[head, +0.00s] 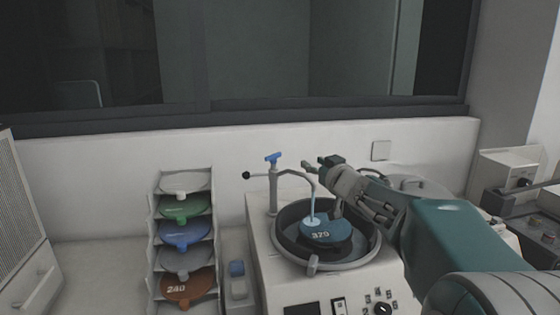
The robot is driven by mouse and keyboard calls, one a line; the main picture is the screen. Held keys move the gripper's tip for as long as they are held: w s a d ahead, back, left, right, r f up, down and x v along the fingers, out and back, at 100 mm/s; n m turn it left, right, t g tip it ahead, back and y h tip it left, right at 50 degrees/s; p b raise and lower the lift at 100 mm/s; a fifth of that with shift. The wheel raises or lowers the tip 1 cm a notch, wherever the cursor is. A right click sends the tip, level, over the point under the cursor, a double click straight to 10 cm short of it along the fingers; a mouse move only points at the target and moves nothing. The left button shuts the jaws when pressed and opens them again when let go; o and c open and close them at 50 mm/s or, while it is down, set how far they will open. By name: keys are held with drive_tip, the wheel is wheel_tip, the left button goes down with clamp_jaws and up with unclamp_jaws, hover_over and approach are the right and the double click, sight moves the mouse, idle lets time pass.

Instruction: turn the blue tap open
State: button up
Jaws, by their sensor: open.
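The blue tap (273,157) is a small blue handle on top of a grey upright pipe behind the left rim of the round basin. A curved spout (302,175) arches from the pipe over the basin. A pale blue streak, looking like running water, hangs from the spout's end to the blue disc marked 320 (325,232). My gripper (322,185) is open and empty, reaching in from the right above the basin. It is to the right of the blue handle and apart from it. Its fingers overlap the spout area in view, so I cannot tell whether they touch the spout.
A black-knobbed lever (247,174) sticks out left of the pipe. The dark basin (363,262) is set in a white machine with a dial (382,309). A rack (153,240) of coloured discs stands left. A wall and window frame are close behind.

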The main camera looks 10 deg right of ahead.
drive_tip(key=s+a+f+m+g+h, duration=0.1)
drive_tip(key=s+f+m+g+h, duration=0.25)
drive_tip(key=s, duration=0.75)
drive_tip(key=s+a+f+g+h, duration=0.1)
drive_tip(key=s+f+g+h, duration=0.4)
drive_tip(key=s, duration=0.6)
drive_tip(key=n+h, duration=1.1)
drive_tip(key=n, duration=1.4)
approach(265, 160)
drive_tip(key=d, duration=0.2)
drive_tip(key=shift+t+y, duration=0.25)
drive_tip(key=shift+t, duration=0.1)
drive_tip(key=x, duration=1.1)
drive_tip(key=shift+w+r, duration=0.1)
drive_tip(key=shift+w, duration=0.25)
drive_tip(key=shift+a, duration=0.1)
